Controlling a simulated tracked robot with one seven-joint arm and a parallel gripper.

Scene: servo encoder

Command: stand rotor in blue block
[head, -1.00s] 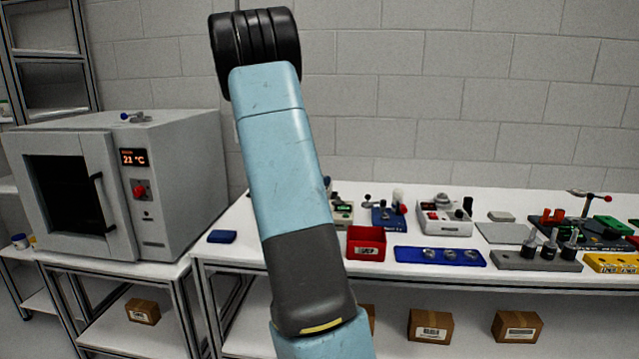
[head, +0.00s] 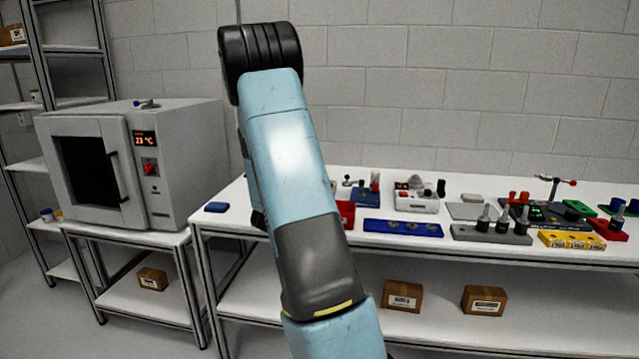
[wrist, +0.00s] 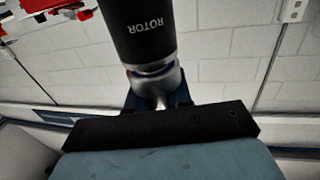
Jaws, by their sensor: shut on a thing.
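The rotor (wrist: 145,32) is a dark cylinder with white ROTOR lettering, upside down in the wrist view, and a silver end. My gripper (wrist: 158,98) is shut on that silver end, and the rotor points away from it. The far end of the rotor is cut off by the frame. In the head view my arm hides the gripper and the rotor. A long blue block (head: 374,227) with round silver-rimmed recesses lies near the front edge of the white bench. My gripper's distance from it cannot be told.
A grey block (head: 463,234) with upright dark pieces and a yellow block (head: 545,236) lie right of the blue block. A red bin (head: 346,208) is partly behind my arm. A small blue item (head: 216,207) lies at the bench's left end. An oven (head: 180,160) stands left.

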